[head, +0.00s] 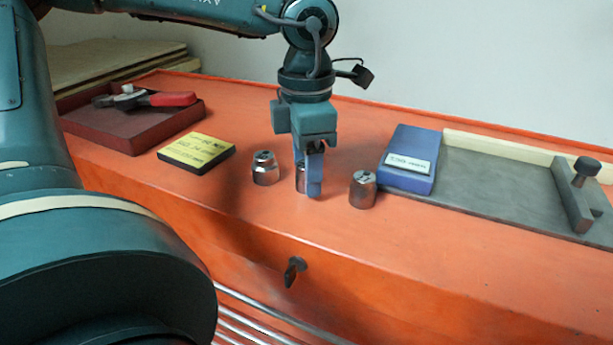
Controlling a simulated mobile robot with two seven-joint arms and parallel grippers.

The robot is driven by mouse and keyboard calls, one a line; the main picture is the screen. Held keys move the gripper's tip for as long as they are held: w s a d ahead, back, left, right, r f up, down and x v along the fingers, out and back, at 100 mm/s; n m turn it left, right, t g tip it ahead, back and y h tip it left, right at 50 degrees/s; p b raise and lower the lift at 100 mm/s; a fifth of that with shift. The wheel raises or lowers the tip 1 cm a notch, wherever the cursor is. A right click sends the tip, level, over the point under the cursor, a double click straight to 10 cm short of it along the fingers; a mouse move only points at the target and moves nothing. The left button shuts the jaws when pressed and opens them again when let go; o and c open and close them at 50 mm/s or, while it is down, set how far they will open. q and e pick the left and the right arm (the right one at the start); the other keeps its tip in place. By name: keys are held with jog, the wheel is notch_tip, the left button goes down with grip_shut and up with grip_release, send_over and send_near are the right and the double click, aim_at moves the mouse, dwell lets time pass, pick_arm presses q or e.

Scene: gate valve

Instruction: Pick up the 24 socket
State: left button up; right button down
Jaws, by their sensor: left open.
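Three metal sockets stand upright in a row on the orange bench top: a left socket (265,169), a middle socket (300,179) and a right socket (362,190). The marks on their tops are too small for me to read, so I cannot tell which is the 24. My left gripper (313,184) points straight down at the middle socket, with its blue fingers low near the bench top. It is open. One finger hides part of the middle socket, and I cannot tell whether they touch. My right gripper is not in view.
A yellow-topped block (197,152) and a dark red tray (108,139) with a red-handled tool (150,99) lie to the left. A blue labelled box (408,158) and a grey tray (490,190) are at right. The orange bench (420,235) is clear in front of the sockets.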

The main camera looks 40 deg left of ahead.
pick_arm(q)
jog(key=shift+f, duration=0.6)
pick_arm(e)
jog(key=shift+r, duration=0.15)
pick_arm(q)
jog(key=shift+r, duration=0.1)
jog(key=c, duration=1.2)
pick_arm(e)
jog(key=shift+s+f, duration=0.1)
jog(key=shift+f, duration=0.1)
pick_arm(q)
jog(key=shift+o, duration=0.2)
